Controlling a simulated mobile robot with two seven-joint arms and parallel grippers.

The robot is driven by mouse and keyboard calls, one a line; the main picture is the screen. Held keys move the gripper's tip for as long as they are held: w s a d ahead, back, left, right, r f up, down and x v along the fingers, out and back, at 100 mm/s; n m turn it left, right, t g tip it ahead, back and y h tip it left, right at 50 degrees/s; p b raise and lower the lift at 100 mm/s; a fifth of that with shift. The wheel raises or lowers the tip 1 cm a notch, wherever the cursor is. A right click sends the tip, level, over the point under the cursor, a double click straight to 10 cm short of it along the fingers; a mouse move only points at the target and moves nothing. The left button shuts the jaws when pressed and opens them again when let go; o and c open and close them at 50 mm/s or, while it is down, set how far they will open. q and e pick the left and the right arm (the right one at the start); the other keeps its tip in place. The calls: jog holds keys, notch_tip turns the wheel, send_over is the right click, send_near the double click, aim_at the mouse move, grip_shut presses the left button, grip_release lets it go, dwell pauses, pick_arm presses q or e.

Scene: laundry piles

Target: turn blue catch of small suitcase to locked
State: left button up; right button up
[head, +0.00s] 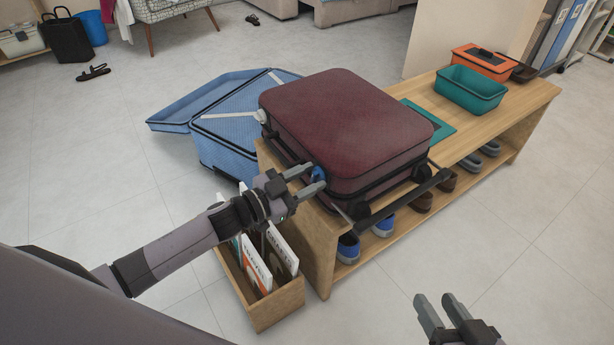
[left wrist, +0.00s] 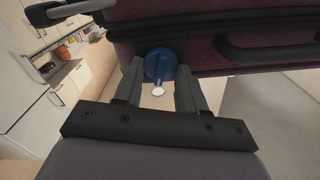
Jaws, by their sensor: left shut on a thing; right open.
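The small suitcase (head: 345,125) is dark red with black trim and lies flat and closed on a wooden bench. Its blue catch (head: 319,173) is on the side facing my left arm. In the left wrist view the catch (left wrist: 158,66) is a round blue knob with a short lever ending in a pale tip. My left gripper (head: 307,180) is at the catch, its fingers (left wrist: 160,85) on either side of it and shut on it. My right gripper (head: 444,310) is open and empty, low at the right, away from the suitcase.
The wooden bench (head: 520,105) holds a teal bin (head: 470,90) and an orange box (head: 485,62), with shoes on its lower shelf. An open blue suitcase (head: 225,115) lies behind. A wooden box of magazines (head: 270,310) stands below my left arm. Floor at the right is clear.

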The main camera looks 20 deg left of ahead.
pick_arm(q)
jog(key=m, duration=0.7)
jog(key=shift+s+d+f, duration=0.1)
jog(key=m, duration=0.4)
jog(key=shift+f, duration=0.1)
jog(key=shift+m+b, duration=0.5)
jog(key=shift+m, duration=1.1)
pick_arm(e)
jog(key=shift+a+f, duration=0.25)
jog(key=shift+f, duration=0.1)
pick_arm(q)
jog(key=shift+m, duration=0.3)
pick_arm(e)
jog(key=shift+a, duration=0.1)
pick_arm(q)
jog(key=o, duration=1)
jog(key=shift+p+v, duration=0.65)
jog(key=shift+v, duration=2.95)
pick_arm(e)
jog(key=shift+s+d, duration=0.3)
jog(key=shift+d, duration=0.4)
